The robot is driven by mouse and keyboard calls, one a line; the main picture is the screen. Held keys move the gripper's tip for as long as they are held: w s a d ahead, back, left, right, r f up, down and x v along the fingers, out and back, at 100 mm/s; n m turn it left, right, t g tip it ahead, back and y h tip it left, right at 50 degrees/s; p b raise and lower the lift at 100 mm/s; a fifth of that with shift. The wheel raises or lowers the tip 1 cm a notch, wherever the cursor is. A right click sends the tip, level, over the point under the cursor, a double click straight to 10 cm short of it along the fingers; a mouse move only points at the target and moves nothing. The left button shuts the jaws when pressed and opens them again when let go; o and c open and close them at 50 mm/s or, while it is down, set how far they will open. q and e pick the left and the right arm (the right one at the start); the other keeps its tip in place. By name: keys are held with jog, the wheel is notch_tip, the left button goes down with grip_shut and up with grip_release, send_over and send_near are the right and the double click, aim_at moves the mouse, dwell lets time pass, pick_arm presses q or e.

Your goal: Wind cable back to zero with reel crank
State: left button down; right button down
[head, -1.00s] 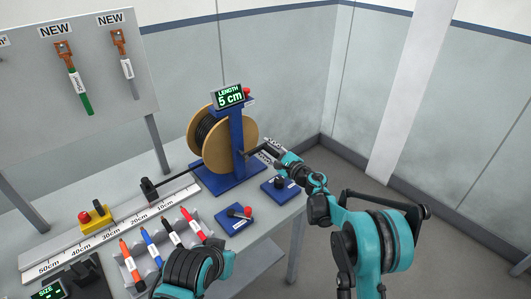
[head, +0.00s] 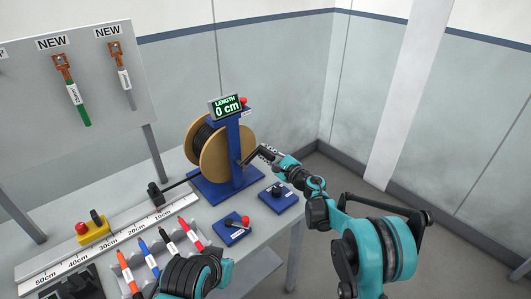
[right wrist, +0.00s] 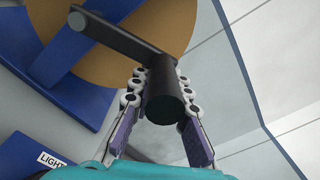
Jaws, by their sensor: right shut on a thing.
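The cable reel (head: 213,155) with tan flanges stands on a blue stand (head: 236,160) at the back of the table. The length display (head: 226,107) on top reads 0 cm. The black cable (head: 180,183) runs from the reel down left to a black block at the ruler. My right gripper (head: 266,153) is at the reel's right side. In the right wrist view its fingers (right wrist: 164,100) are shut around the black crank handle (right wrist: 167,103), with the crank arm (right wrist: 115,38) leading up left. My left arm shows at the bottom, but its gripper fingers are not visible.
A ruler strip (head: 110,243) lies along the table.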

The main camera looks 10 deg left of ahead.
jog(key=shift+s+a+f+g, duration=0.1)
jog(key=shift+s+a+g, duration=0.2)
jog(key=shift+s+a, duration=0.2)
jog(key=c, duration=1.4)
grip_release()
jog(key=shift+c, duration=0.2)
jog(key=shift+o, duration=0.4)
jog(key=shift+s+a+r+n, duration=0.15)
jog(key=shift+s+r+n, duration=0.05)
jog(key=shift+s+n, duration=0.1)
jog(key=shift+w, duration=0.25)
jog(key=shift+d, duration=0.2)
jog(key=shift+d, duration=0.2)
jog(key=v, duration=1.1)
jog(key=shift+s+f, duration=0.2)
jog(key=shift+s, duration=0.1)
jog(key=shift+d, duration=0.15)
